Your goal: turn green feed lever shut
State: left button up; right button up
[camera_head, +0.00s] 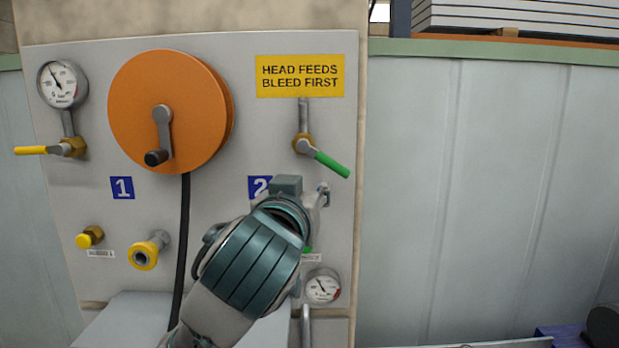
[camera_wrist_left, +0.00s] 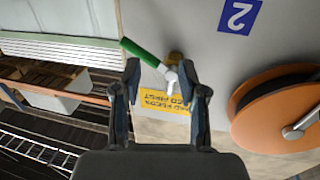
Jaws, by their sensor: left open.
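The green feed lever (camera_head: 332,164) slants down to the right from its brass valve (camera_head: 302,143), under a grey pipe on the panel. In the left wrist view the green handle (camera_wrist_left: 139,51) slants to the upper left, its grey hub (camera_wrist_left: 171,76) between the fingertips in the picture. My left gripper (camera_head: 322,192) is below the lever in the head view, largely hidden behind its own wrist. In the wrist view the left gripper (camera_wrist_left: 161,82) is open, with nothing held. Contact with the lever cannot be told. My right gripper is not in view.
A yellow sign (camera_head: 300,76) is above the valve. An orange reel (camera_head: 165,110) with a crank and black hose is left. A yellow lever (camera_head: 32,150) and gauge (camera_head: 62,85) are far left. Another gauge (camera_head: 322,287) is below my gripper. Right of the panel is a plain wall.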

pick_arm(q)
jog(key=s+a+f+b, duration=0.1)
jog(key=s+b, duration=0.4)
jog(key=s, duration=0.6)
jog(key=shift+a+f+b, duration=0.25)
jog(key=shift+a+b, duration=0.1)
jog(key=shift+a, duration=0.2)
jog(key=shift+d+f, duration=0.1)
